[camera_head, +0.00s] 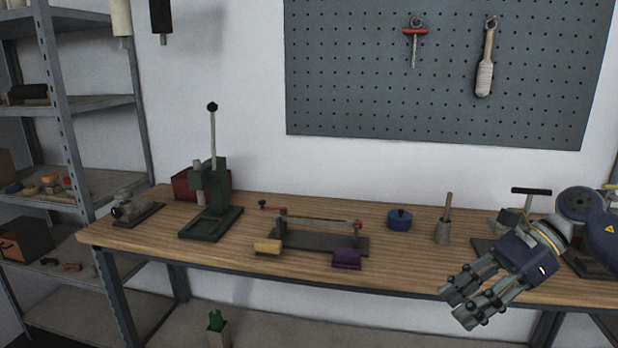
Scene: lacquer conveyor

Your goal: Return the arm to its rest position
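My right gripper (459,303) is at the lower right of the head view, in front of the workbench's front edge. Its two fingers point down and to the left. They look spread apart, with nothing held between them. My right arm (592,228) runs in from the right edge, and it hides part of the bench's right end. My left gripper and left arm are not in view.
The wooden workbench (225,255) carries a green lever press (211,195), a grey fixture (325,244) with yellow (268,246) and purple (346,259) blocks, and a blue round pot (399,219). A metal shelf (62,110) stands left. A pegboard (380,90) hangs behind.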

